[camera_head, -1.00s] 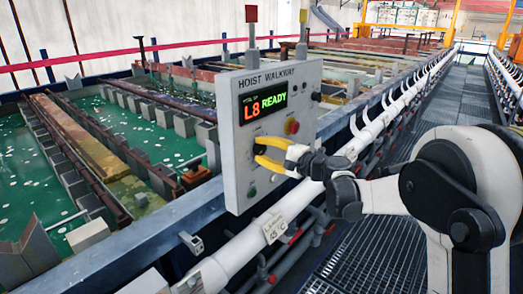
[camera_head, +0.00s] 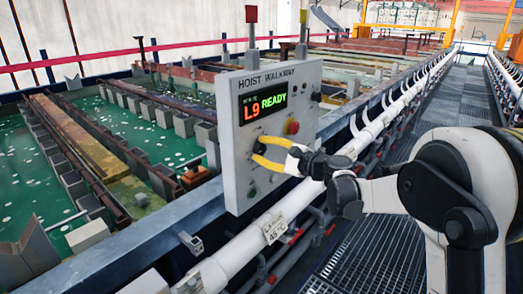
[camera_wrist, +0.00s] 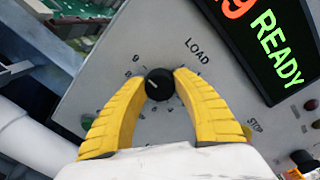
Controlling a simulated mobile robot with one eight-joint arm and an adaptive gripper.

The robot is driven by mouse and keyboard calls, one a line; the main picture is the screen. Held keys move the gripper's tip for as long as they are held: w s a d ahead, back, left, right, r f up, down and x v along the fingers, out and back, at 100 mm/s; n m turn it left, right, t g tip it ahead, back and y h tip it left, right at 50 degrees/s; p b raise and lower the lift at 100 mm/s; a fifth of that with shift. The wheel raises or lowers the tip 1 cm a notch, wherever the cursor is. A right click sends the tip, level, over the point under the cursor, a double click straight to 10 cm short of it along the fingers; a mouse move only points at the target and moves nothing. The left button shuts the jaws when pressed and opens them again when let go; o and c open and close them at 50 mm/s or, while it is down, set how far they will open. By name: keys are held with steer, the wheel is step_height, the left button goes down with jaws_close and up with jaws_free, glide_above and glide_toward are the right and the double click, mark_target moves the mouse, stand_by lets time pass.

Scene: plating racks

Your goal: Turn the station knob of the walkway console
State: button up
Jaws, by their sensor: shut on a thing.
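The walkway console (camera_head: 285,90) is a grey upright panel headed "HOIST WALKWAY". Its lit display (camera_head: 263,104) reads "L9 READY"; part of it shows in the wrist view (camera_wrist: 270,45). The station knob (camera_wrist: 159,84) is small, black and round, with a light pointer mark and printed marks around it, near the word "LOAD". My gripper (camera_wrist: 162,82) has its yellow fingers on either side of the knob, shut on it.
A red-and-yellow button (camera_head: 292,127) sits on the panel right of my gripper. A white pipe rail (camera_head: 240,250) runs below the console. Green tanks (camera_head: 90,170) lie to the left; a grated walkway (camera_head: 390,240) lies to the right.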

steer(key=shift+r, duration=0.1)
steer(key=o, duration=0.9)
steer(key=shift+o, duration=0.2)
steer(key=v, duration=1.2)
